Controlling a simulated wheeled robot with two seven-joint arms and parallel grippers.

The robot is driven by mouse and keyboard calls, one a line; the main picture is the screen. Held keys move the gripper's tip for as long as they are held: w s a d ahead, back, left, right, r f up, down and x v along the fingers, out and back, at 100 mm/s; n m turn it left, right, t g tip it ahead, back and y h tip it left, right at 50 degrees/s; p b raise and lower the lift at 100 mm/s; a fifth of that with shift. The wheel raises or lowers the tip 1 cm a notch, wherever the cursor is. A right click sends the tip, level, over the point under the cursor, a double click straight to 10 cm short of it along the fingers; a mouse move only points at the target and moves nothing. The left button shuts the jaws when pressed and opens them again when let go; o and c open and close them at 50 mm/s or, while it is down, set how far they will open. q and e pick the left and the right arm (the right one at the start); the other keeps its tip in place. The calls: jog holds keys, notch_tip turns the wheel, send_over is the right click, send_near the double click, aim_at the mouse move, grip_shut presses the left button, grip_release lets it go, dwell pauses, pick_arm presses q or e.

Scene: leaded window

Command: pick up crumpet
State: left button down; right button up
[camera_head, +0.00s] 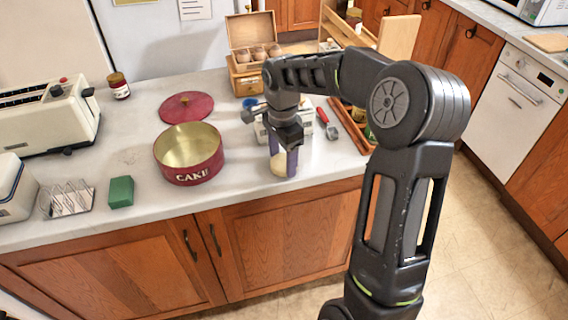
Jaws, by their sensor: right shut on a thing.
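The crumpet (279,165) is a small pale round piece near the front edge of the grey counter. My right gripper (285,163) points down at it, with its two purple-tipped fingers on either side, shut on the crumpet. The fingers hide part of it, and I cannot tell whether it is clear of the counter. My left gripper is not in view.
A red cake tin (188,165), open and seemingly empty, stands left of my gripper. Its red lid (187,107) lies behind it. A green block (121,191), a toast rack (67,199) and a toaster (48,115) are further left. A wooden egg box (250,60) stands behind.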

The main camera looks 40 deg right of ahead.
aim_at(282, 162)
jog(key=shift+c, duration=0.4)
jog(key=shift+r, duration=0.1)
jog(key=shift+r, duration=0.25)
notch_tip(282, 162, up, 9)
jog(key=b, duration=0.1)
jog(key=shift+r, duration=0.2)
